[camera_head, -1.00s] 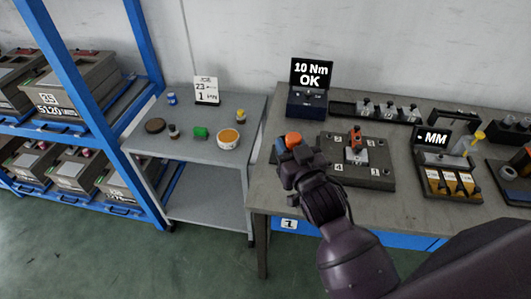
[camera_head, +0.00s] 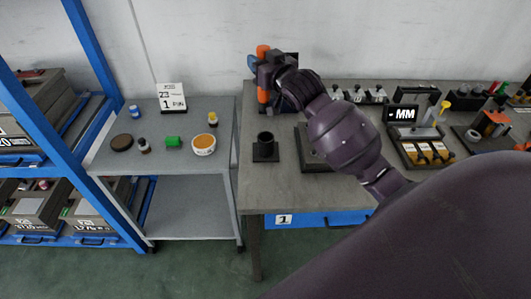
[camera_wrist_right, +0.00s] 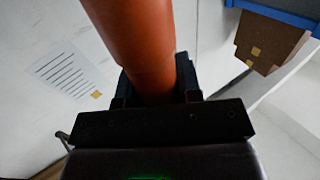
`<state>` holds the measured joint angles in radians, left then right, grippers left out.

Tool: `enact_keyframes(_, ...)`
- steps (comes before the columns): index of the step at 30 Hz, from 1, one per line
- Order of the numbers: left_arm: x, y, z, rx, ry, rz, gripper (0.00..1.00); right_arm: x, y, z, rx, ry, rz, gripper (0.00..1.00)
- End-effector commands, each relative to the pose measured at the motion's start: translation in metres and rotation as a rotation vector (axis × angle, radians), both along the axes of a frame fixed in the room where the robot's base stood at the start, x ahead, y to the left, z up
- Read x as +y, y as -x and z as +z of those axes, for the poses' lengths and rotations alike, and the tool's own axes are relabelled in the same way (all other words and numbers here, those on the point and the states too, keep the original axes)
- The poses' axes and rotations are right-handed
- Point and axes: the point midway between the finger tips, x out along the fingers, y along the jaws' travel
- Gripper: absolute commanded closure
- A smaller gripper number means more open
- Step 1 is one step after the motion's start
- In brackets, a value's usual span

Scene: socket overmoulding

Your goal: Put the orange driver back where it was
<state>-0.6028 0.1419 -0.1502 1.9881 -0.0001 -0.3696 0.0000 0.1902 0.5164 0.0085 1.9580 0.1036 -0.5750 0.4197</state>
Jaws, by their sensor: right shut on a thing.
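The orange driver (camera_head: 263,97) is upright in my right gripper (camera_head: 266,74), above the back left part of the workbench. Its orange body shows above and below the jaws. In the right wrist view the driver (camera_wrist_right: 143,40) runs up from between the shut jaws (camera_wrist_right: 155,90). A black round cup on a square base (camera_head: 265,146) stands empty at the bench's left front, below and apart from the driver. My left gripper is not in view.
My right arm covers much of the fixture plate (camera_head: 312,160) and the torque display at the back. A grey side table (camera_head: 120,160) with small pots and a sign stands left of the bench. Trays and parts fill the bench's right side.

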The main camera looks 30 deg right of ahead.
Motion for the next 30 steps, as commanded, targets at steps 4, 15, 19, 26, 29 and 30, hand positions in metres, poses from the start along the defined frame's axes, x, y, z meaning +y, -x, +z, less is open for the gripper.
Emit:
enact_keyframes(4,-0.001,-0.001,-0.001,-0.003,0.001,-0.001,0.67,-0.012,-0.008,0.012,-0.007,-0.003,-0.006,1.0)
enact_keyframes(15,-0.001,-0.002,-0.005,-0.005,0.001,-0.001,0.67,-0.013,-0.009,-0.054,-0.002,-0.007,-0.008,1.0)
enact_keyframes(19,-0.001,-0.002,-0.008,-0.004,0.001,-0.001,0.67,-0.013,-0.008,-0.082,-0.002,-0.007,-0.008,1.0)
enact_keyframes(26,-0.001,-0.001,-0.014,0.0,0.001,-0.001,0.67,-0.013,-0.008,-0.125,-0.004,-0.006,-0.007,1.0)
enact_keyframes(29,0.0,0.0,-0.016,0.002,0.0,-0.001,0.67,-0.013,-0.008,-0.136,-0.005,-0.007,-0.007,1.0)
enact_keyframes(30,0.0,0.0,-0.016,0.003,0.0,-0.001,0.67,-0.013,-0.008,-0.138,-0.006,-0.006,-0.007,1.0)
